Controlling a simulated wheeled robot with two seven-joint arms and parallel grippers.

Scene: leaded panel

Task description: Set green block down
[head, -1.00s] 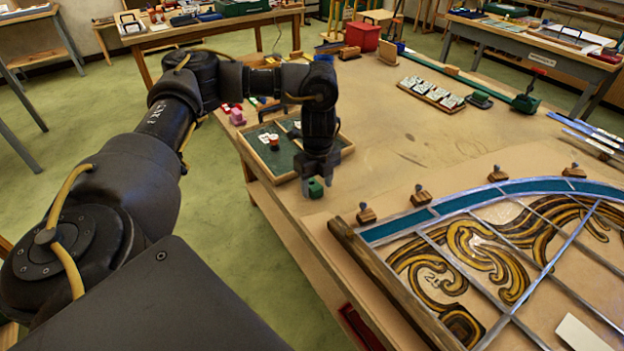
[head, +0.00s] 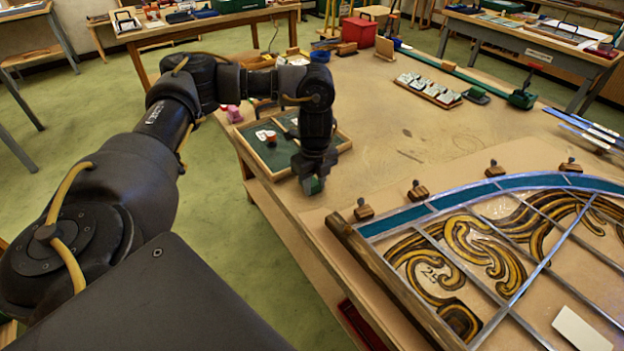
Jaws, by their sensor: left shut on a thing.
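My left gripper (head: 311,180) points down over the near left part of the workbench, just in front of the green-lined tray. It is shut on a small green block (head: 313,186), of which only the lower part shows below the fingers. The block is close to the bench top; I cannot tell whether it touches it. My right gripper is not in the head view.
The green-lined wooden tray (head: 284,166) holds small pieces behind the gripper. The leaded panel (head: 500,235) lies to the right, with wooden stops (head: 363,209) along its edge and a wooden batten (head: 385,272). Bare bench lies between tray and panel.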

